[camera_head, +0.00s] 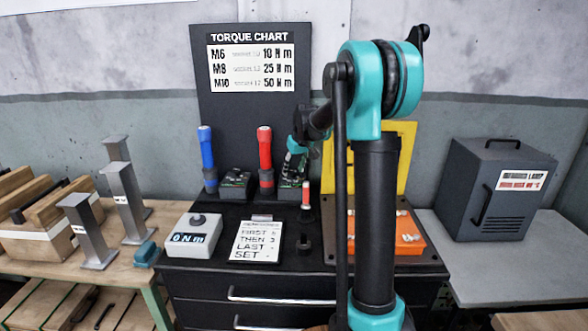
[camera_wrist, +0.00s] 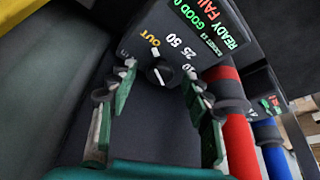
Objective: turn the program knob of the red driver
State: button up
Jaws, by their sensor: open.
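The red driver (camera_head: 265,158) stands upright in a dark holder beside a controller box (camera_head: 291,192). In the wrist view its red shaft (camera_wrist: 239,140) runs along the lower right. The controller face shows a round dark program knob (camera_wrist: 158,74) with a light mark, ringed by OUT, 50, 25 and 10. Which setting it points to is hard to tell. My gripper (camera_wrist: 160,80) is open, one fingertip on each side of the knob, with visible gaps. In the head view my gripper (camera_head: 294,165) is at the controller right of the red driver, partly hidden by my arm.
The blue driver (camera_head: 206,158) stands left, with another controller (camera_head: 235,184) between the drivers. An orange case (camera_head: 405,233) is right.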

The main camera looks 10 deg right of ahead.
grip_shut()
dwell(0.3)
jog(key=shift+m, duration=0.3)
jog(key=m, duration=0.1)
jog(key=m+h, duration=0.1)
jog(key=m, duration=0.1)
jog(key=m+h, duration=0.1)
jog(key=shift+a+m, duration=0.3)
jog(key=m+h, duration=0.1)
jog(key=m, duration=0.1)
jog(key=m+h, duration=0.1)
jog(key=m, duration=0.2)
jog(key=shift+a+m, duration=0.15)
jog(key=shift+m, duration=0.15)
jog(key=shift+g, duration=0.3)
grip_release()
